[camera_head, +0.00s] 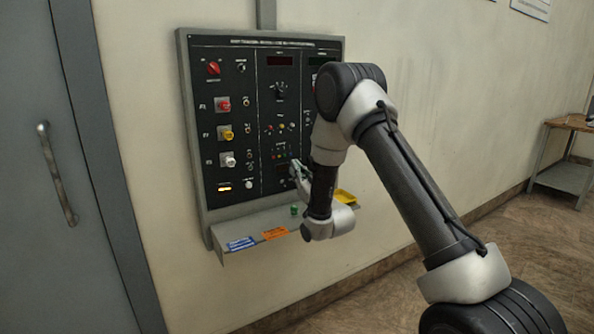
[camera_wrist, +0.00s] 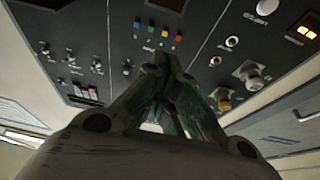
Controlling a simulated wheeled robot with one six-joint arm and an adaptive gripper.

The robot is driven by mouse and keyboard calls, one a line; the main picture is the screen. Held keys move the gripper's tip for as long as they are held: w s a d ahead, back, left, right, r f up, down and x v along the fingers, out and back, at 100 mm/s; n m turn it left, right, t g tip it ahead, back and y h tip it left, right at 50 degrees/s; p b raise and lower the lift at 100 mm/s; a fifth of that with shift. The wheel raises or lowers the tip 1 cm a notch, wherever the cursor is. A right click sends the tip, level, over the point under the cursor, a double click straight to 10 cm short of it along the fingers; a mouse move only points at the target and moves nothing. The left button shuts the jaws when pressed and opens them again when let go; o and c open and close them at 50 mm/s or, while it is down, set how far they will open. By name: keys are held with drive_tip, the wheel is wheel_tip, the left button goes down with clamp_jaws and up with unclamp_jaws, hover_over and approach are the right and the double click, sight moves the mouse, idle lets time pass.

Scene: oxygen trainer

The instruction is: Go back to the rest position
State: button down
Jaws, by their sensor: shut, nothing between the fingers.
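My gripper (camera_head: 297,170) is in front of the lower middle of the dark control panel (camera_head: 225,70), partly hidden by my own arm in the head view. In the wrist view my gripper (camera_wrist: 165,72) has its fingers together with nothing between them, and the panel (camera_wrist: 105,22) fills the view behind. I cannot tell whether the fingertips touch the panel. A row of small coloured buttons (camera_wrist: 158,32) shows just beyond the fingertips.
The panel carries a red knob (camera_head: 214,68) and red, yellow and white switches at left. A shelf (camera_head: 225,256) below it holds coloured labels, a green item (camera_head: 294,210) and a yellow tray (camera_head: 346,197). A grey door (camera_head: 50,240) is at left; a wooden table (camera_head: 570,122) is far right.

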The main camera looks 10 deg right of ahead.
drive_tip(key=s+d+r+g+h, duration=0.1)
drive_tip(key=d+r+g+h, duration=0.3)
drive_tip(key=r, duration=0.4)
drive_tip(key=s+d+r+m+g+h, duration=0.1)
drive_tip(key=s+d+r+g, duration=0.15)
drive_tip(key=s, duration=0.25)
drive_tip(key=s+d+r+m+g, duration=0.1)
drive_tip(key=s+d+r, duration=0.1)
drive_tip(key=s+d, duration=0.3)
drive_tip(key=s+d+f+g+h, duration=0.1)
drive_tip(key=s+g, duration=0.3)
drive_tip(key=s, duration=1.4)
drive_tip(key=s+d+f+m+g, duration=0.1)
drive_tip(key=s+d+g, duration=0.2)
drive_tip(key=s, duration=1.5)
drive_tip(key=shift+s+f+m+g+h, duration=0.3)
drive_tip(key=shift+g+h, duration=0.1)
drive_tip(key=shift+g, duration=0.65)
drive_tip(key=shift+d, duration=0.1)
